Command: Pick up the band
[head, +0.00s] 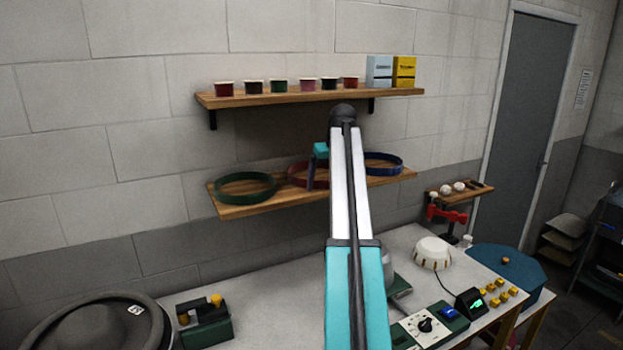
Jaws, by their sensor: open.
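Three ring-shaped bands lie on the lower wooden shelf: a green band (244,202) at the left, a red band (297,181) in the middle and a blue band (394,169) at the right. My gripper (311,178) is open, at the red band in the picture, with a finger overlapping that band's ring. I cannot tell whether it touches the band or sits inside the ring. My arm hides the right part of the red band and the left edge of the blue band.
The upper shelf (285,98) holds several small pots and two boxes, close above my gripper. A small side shelf (455,194) hangs at right.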

